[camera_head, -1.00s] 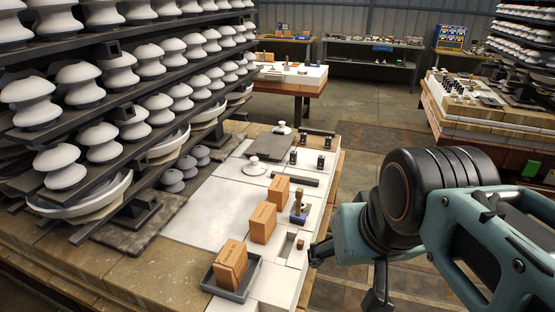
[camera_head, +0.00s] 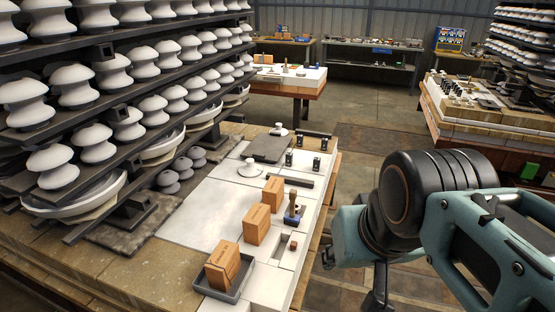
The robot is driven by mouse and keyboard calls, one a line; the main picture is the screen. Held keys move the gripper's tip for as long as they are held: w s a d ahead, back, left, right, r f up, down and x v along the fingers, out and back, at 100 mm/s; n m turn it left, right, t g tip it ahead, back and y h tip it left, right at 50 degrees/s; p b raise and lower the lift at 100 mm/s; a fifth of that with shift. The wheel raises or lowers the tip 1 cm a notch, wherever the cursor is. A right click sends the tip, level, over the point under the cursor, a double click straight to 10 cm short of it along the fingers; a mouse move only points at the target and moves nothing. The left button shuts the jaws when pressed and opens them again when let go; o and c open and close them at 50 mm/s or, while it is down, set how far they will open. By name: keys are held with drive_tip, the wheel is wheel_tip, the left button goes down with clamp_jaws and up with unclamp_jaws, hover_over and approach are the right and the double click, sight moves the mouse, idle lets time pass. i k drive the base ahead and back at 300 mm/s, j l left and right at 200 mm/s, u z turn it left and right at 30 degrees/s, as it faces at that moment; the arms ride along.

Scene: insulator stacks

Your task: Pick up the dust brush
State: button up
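My gripper (camera_head: 328,257) shows only as a dark tip at the left end of my teal and black arm, just off the table's right edge. It is apart from the tool, to its lower right. My arm hides most of the gripper, so its opening does not show.
Brown blocks (camera_head: 257,225) stand along the table, one in a dark tray (camera_head: 218,291) at the front. A dark bar (camera_head: 291,180), small black pieces and a dark plate (camera_head: 271,149) lie farther back. Shelves of white insulators (camera_head: 96,142) rise at left. Floor is open beyond the table.

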sight(291, 220)
drive_tip(key=k+l+u, duration=0.1)
drive_tip(key=l, duration=0.65)
drive_tip(key=l+u, duration=0.15)
drive_tip(key=l, duration=0.25)
drive_tip(key=i+l+u, duration=0.1)
drive_tip(key=l, duration=0.3)
drive_tip(key=i+l+u, duration=0.15)
drive_tip(key=l, duration=0.25)
drive_tip(key=i+l+u, duration=0.15)
drive_tip(key=l, duration=0.25)
drive_tip(key=i+l+u, duration=0.3)
drive_tip(key=i+l, duration=0.25)
drive_tip(key=l, duration=0.15)
